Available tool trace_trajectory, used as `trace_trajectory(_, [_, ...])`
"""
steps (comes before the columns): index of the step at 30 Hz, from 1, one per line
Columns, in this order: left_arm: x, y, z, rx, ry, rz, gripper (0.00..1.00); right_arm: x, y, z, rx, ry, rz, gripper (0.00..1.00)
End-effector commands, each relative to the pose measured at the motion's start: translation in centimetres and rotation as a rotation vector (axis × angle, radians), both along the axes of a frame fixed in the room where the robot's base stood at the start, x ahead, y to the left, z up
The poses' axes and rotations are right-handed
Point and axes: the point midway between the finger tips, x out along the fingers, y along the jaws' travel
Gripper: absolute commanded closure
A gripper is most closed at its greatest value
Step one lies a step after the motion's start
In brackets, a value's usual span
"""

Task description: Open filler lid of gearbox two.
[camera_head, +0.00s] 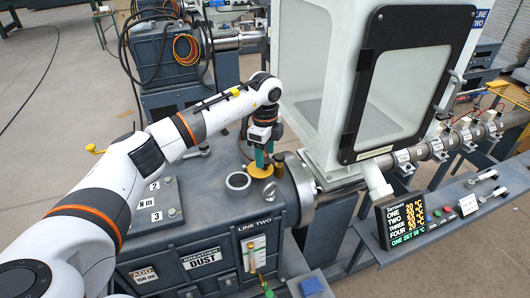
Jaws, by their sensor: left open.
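Gearbox two (205,232) is the dark grey box with the "LINE TWO" label on its front. My left gripper (263,158) points down over the right part of its top, fingertips at a yellow round lid (259,171). The gripper is open, with its green fingers close around or just above the lid's middle; I cannot tell whether they touch it. A small brass cap (279,160) stands just right of the fingers. My right gripper is not in view.
A clear-windowed white hopper (405,95) stands close to the right of the gripper. A temperature display (408,217) and heated barrel (440,143) are at right. A numbered plate (153,208) lies on the gearbox's left. Another machine (165,55) stands behind.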

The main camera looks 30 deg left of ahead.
Motion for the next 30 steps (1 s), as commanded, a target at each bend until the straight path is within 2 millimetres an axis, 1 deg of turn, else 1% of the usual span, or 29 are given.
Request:
trace_trajectory(1, [0.0, 0.0, 1.0, 0.000, -0.001, 0.000, 0.45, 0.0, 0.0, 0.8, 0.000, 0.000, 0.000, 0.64])
trace_trajectory(15, [0.0, 0.0, 5.6, 0.000, -0.001, 0.000, 0.45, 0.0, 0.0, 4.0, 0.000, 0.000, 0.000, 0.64])
trace_trajectory(26, [0.0, 0.0, 5.7, 0.000, 0.000, 0.000, 0.45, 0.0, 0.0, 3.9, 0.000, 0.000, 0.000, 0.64])
trace_trajectory(29, [0.1, 0.0, 6.1, -0.001, -0.003, 0.000, 0.45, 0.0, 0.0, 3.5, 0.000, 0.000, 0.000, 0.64])
trace_trajectory(30, [0.1, 0.0, 6.6, -0.001, -0.004, 0.001, 0.45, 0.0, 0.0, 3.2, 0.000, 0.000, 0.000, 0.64])
